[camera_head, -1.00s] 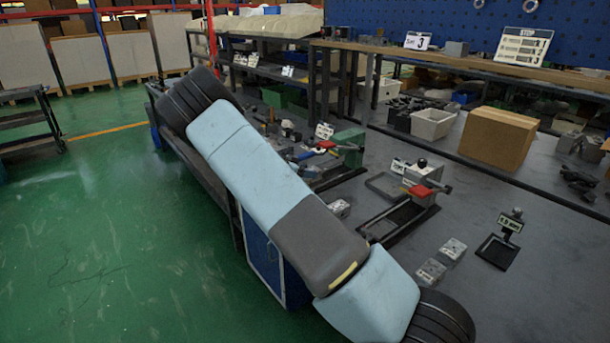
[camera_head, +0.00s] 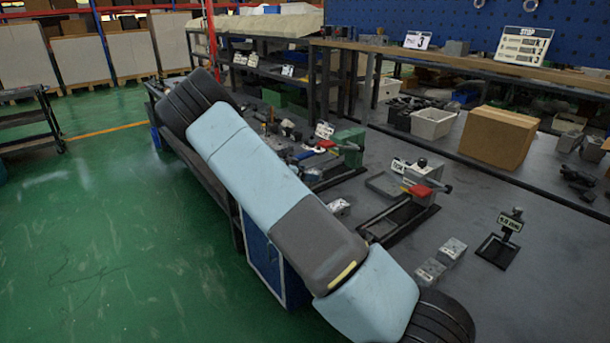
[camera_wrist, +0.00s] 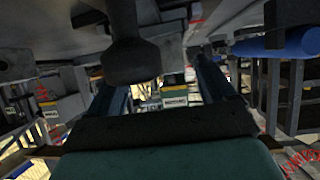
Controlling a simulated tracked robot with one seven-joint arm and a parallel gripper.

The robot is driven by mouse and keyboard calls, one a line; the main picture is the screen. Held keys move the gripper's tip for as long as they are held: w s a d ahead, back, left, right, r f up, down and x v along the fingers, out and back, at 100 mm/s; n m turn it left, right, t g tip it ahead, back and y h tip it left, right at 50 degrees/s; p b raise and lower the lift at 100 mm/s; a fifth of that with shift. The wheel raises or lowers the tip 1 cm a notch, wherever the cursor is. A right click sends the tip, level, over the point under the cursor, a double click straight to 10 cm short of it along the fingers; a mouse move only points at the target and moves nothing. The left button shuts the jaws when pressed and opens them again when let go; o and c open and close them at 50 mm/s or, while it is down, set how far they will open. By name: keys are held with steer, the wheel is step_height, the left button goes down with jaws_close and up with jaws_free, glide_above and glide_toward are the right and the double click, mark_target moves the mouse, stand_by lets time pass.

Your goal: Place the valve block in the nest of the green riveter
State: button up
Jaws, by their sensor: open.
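The green riveter (camera_head: 348,146) stands on the grey bench in the head view, behind my arm, with a red lever at its left. Its nest cannot be made out. Grey metal blocks lie on the bench: two close together at the front, one (camera_head: 431,270) and another (camera_head: 453,248), and one (camera_head: 340,207) beside my arm. Which is the task's valve block I cannot tell. My gripper (camera_wrist: 160,92) shows only in the wrist view, as two dark fingers spread apart. No block is seen between them. Beyond them is a blurred green and yellow shape with a white label.
A grey riveter with a red part (camera_head: 420,190) stands right of the green one. A black stand with a sign (camera_head: 500,240) is at the right. A cardboard box (camera_head: 500,137) and a white bin (camera_head: 433,123) stand behind. Green floor is clear at left.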

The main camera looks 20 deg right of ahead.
steer(key=v, duration=1.2)
steer(key=s+d+r+n+g+y, duration=0.1)
steer(key=s+d+r+n+y, duration=0.3)
steer(key=s+r, duration=0.6)
steer(key=s+d+r+n+g+y, duration=0.1)
steer(key=s+d+r+n+y, duration=0.15)
steer(key=s+r+y, duration=0.65)
steer(key=s+a+r+n+t, duration=0.1)
steer(key=s+r+n, duration=0.1)
steer(key=s, duration=0.7)
steer(key=s+a+r+n+t, duration=0.1)
steer(key=s+r+n, duration=0.1)
steer(key=s, duration=0.7)
steer(key=s+a+r+n+t, duration=0.1)
steer(key=s+n, duration=0.3)
steer(key=s, duration=0.5)
steer(key=shift+a+r+t+h, duration=0.4)
steer(key=shift+a+r, duration=0.05)
steer(key=shift+r, duration=0.2)
